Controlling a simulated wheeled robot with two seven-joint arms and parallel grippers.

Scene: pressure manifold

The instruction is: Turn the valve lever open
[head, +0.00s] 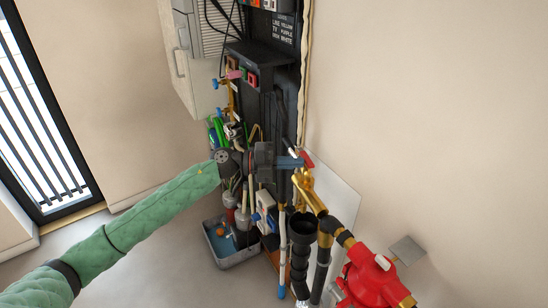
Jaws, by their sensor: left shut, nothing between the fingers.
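My left arm comes in from the left in a green sleeve. Its left gripper (291,162) is at the middle of the view, with its blue-grey fingers closed together and nothing held between them. A small red piece (308,158), which looks like the valve lever, shows right at the fingertips. I cannot tell whether they touch. A brass valve body (304,184) sits just below it on the pipework. The gripper hides part of the manifold behind it. My right gripper does not show.
A red pump-like unit (372,278) and black pipes (300,232) stand at lower right. A black panel (262,62) rises behind. A grey bin (234,258) with blue contents is on the floor. Hoses and fittings crowd left of the gripper; plain wall is at right.

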